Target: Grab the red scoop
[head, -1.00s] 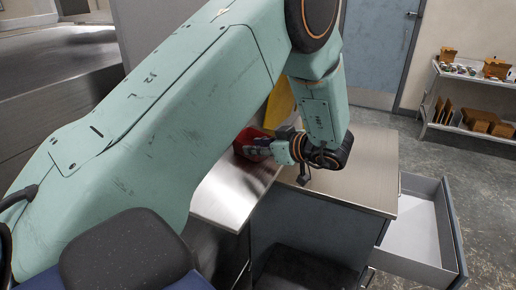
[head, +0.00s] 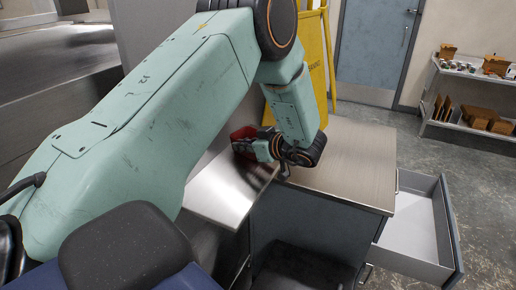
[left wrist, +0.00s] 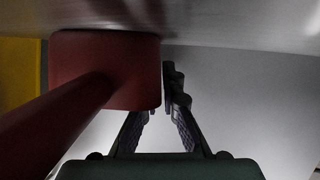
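The red scoop (head: 238,134) is by the wall panel on the metal counter, partly covered by my left gripper (head: 252,149) in the head view. In the left wrist view the scoop's rounded red cup (left wrist: 105,65) fills the left middle, and its thick handle (left wrist: 45,125) runs to the lower left. My left gripper (left wrist: 162,100) has its fingers leaning inward close to the cup's right side. The cup hides the end of one finger, so I cannot tell whether they hold it. My right gripper is not in view.
The scoop's metal counter (head: 222,195) adjoins a cabinet with a bare top (head: 345,165). An open, empty drawer (head: 412,228) sticks out at the right. A yellow folding sign (head: 318,65) stands behind.

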